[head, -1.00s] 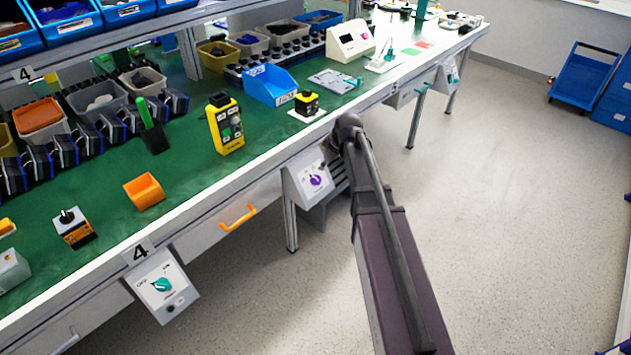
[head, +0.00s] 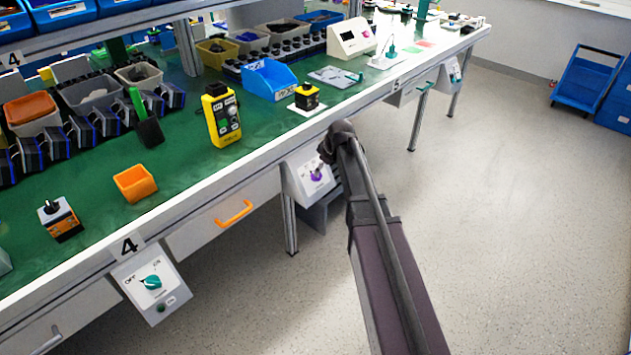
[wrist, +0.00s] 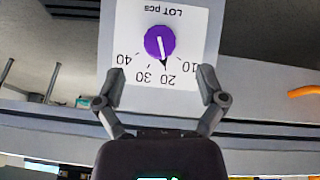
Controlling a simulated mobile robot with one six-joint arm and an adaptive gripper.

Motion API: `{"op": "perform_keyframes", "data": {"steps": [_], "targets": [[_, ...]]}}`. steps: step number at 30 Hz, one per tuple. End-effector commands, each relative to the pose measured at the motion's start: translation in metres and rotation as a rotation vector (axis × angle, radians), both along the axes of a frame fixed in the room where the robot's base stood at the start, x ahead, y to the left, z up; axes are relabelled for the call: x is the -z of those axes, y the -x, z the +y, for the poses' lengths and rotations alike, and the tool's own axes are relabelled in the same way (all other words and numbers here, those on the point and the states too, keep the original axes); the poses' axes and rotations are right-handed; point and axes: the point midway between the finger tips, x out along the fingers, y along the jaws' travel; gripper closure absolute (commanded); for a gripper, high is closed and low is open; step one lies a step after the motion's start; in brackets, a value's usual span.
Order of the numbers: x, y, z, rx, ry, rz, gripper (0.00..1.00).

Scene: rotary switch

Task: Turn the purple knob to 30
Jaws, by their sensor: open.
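The purple knob (wrist: 160,42) is round with a white pointer line. It sits on a white dial plate (wrist: 120,20) that appears upside down in the wrist view, marked 10, 20, 30 and 40. The pointer is at about 20. In the head view the knob (head: 317,174) is on a panel (head: 296,181) under the bench edge, partly covered by my arm. My gripper (wrist: 162,80) is open, its fingertips apart on either side of the lower dial, below the knob in the wrist view. Nothing is between the fingers. Its distance from the plate is unclear.
A similar panel with a teal knob (head: 151,283) hangs at the lower left, and another panel (head: 453,74) is farther along. An orange drawer handle (head: 234,214) sticks out left of the purple knob's panel. The floor (head: 510,210) to the right is clear.

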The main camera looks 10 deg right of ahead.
Motion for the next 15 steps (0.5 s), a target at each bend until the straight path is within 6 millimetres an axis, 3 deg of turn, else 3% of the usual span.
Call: {"op": "perform_keyframes", "data": {"steps": [15], "targets": [[0.043, -0.015, 0.007, 0.001, 0.000, 0.000, 0.10]]}}
